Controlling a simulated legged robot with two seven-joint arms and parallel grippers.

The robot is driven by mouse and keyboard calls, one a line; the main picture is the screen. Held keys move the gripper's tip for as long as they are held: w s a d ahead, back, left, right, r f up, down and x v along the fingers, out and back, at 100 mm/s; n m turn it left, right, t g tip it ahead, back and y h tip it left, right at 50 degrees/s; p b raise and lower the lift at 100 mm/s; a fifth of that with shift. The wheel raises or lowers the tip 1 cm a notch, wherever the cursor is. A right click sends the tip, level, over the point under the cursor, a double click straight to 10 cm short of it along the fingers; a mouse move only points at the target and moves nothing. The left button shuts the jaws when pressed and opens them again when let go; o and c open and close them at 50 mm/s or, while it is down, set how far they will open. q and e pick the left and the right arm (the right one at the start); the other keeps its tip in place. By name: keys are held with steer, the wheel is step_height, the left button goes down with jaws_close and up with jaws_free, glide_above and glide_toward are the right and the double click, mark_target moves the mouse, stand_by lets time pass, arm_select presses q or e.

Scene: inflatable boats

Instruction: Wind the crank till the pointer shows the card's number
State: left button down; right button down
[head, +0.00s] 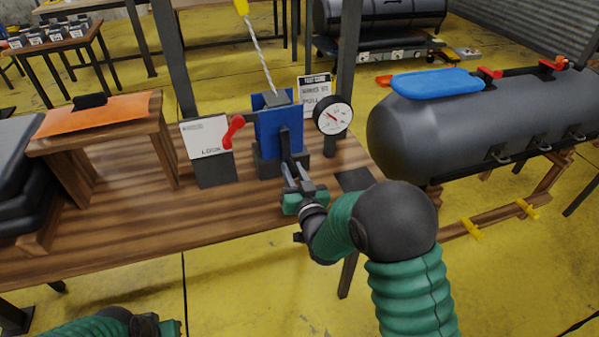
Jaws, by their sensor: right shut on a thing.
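A blue winch block (279,125) stands on the wooden bench with a dark crank arm (285,141) on its front, pointing down. My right gripper (297,178) is shut on the crank's lower end; the jaws hide the grip. A round white gauge (332,115) stands right of the winch. Its red pointer leans up and left; the scale figures are too small to read. A white printed card (313,88) stands behind the gauge, which partly covers it; its number is not clear. My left gripper (170,327) is low at the bottom edge, partly cut off, fingers unclear.
A red-knobbed lever (233,131) and a white sign (206,136) stand left of the winch. A rope (259,58) runs up from it between dark posts. A grey inflatable tube (470,115) with a blue pad (437,83) lies right. The bench front (130,235) is clear.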

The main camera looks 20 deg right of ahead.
steer(key=a+m+b, duration=0.1)
steer(key=a+m, duration=0.1)
steer(key=m, duration=0.1)
steer(key=shift+a+f, duration=0.1)
steer(key=shift+a, duration=0.25)
steer(key=shift+s+a+r+m+b, duration=0.1)
steer(key=shift+a+r+m+b, duration=0.15)
steer(key=shift+a+m, duration=0.4)
steer(key=shift+a+r+m+b, duration=0.1)
steer(key=shift+a+r+m, duration=0.2)
steer(key=shift+m, duration=0.55)
steer(key=c, duration=1.2)
jaws_free()
steer(key=shift+a, duration=0.1)
